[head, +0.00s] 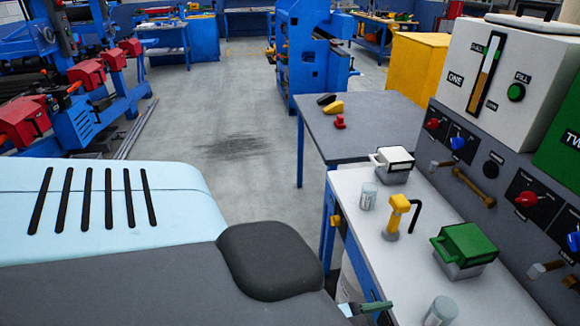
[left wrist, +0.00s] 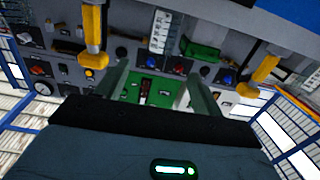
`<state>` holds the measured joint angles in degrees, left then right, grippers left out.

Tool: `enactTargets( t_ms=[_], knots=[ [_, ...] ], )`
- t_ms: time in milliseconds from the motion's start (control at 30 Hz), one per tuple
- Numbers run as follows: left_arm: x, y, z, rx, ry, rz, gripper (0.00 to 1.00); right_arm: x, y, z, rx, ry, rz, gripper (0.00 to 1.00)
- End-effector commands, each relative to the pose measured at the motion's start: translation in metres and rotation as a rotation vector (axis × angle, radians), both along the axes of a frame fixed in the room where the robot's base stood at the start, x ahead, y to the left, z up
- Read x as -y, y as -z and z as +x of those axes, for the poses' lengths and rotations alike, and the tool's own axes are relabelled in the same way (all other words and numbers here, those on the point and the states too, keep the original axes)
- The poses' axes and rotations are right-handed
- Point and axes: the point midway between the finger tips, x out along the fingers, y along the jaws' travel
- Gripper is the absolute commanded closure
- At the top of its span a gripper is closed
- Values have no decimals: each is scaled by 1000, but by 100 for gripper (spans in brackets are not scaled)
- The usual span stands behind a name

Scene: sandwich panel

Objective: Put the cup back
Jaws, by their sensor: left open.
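Two pale, glassy cups stand upright on the grey-white worktop (head: 352,185). One cup (head: 368,196) is near the worktop's left edge, behind the yellow tap (head: 398,208). The other cup (head: 441,311) is at the bottom of the head view, cut off by the frame. My left gripper (head: 364,309) is at the bottom of the head view, left of the nearer cup and apart from it. In the left wrist view its two greenish fingers (left wrist: 159,82) are spread with nothing seen held between them. My right gripper is not in view.
A green-lidded box (head: 464,248) and a white-lidded box (head: 391,164) stand on the worktop. A control panel (head: 490,165) with knobs and handles rises along the right, with a white dispenser marked ONE (head: 480,75) above. A grey table (head: 365,125) adjoins behind.

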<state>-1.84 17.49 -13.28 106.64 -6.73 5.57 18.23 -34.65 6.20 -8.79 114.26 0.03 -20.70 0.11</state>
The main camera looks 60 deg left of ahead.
Motion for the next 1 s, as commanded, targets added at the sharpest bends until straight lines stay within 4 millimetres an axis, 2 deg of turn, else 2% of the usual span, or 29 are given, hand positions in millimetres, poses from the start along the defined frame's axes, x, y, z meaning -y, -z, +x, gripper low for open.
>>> enactTargets(
  t_ms=[167, 300, 400, 500, 600, 667, 1000],
  knots=[
    [0, 65, -71, -248, -66, 40, 33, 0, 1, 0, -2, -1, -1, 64],
    [-1, 115, -150, -493, -107, 92, 33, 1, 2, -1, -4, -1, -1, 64],
    [-1, 137, -201, -640, -117, 125, 33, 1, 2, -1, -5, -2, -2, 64],
    [-1, 150, -239, -746, -120, 147, 33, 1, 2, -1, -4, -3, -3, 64],
    [0, 155, -261, -805, -119, 161, 33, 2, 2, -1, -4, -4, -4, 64],
    [0, 157, -266, -819, -118, 164, 33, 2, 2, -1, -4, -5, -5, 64],
    [0, 157, -267, -822, -117, 166, 33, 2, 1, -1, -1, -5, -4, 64]
  ],
)
